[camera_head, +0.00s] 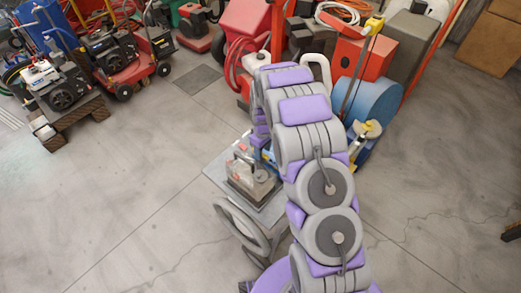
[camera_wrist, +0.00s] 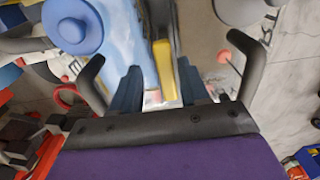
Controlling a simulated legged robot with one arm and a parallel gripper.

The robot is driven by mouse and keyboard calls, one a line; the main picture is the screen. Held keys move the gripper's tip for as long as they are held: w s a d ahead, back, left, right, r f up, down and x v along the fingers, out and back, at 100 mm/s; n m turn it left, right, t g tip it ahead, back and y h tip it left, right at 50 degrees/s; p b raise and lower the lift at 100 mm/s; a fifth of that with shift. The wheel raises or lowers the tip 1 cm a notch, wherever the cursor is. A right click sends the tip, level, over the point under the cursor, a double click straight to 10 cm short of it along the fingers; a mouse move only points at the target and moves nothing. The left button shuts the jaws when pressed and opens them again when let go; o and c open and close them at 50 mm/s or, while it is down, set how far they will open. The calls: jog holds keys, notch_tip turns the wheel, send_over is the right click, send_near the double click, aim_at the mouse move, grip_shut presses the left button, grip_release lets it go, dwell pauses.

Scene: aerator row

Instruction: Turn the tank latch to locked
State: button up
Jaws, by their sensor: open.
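In the wrist view, my gripper (camera_wrist: 160,92) is open, with one dark blue finger on each side. A yellow bar (camera_wrist: 163,65), which may be the tank latch, runs between the fingers; I cannot tell whether they touch it. A light blue tank-like body (camera_wrist: 120,35) with a round blue cap (camera_wrist: 72,24) lies at the upper left, close to the left finger. A small pinkish-red piece (camera_wrist: 153,97) shows between the fingertips. My arm hides my gripper and part of the machine there.
A red knob (camera_wrist: 225,57) is right of the fingers in the wrist view. In the head view, a blue drum (camera_head: 378,100) and red machines (camera_head: 245,30) stand behind my arm. Small engines (camera_head: 60,85) stand at left.

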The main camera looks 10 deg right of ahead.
jog(key=shift+d, duration=0.45)
jog(key=a, duration=0.2)
jog(key=shift+a, duration=0.35)
jog(key=c, duration=0.5)
jog(key=shift+a, duration=0.1)
jog(key=shift+c, duration=1.4)
jog(key=shift+d, duration=0.65)
grip_shut()
jog(key=shift+a, duration=0.1)
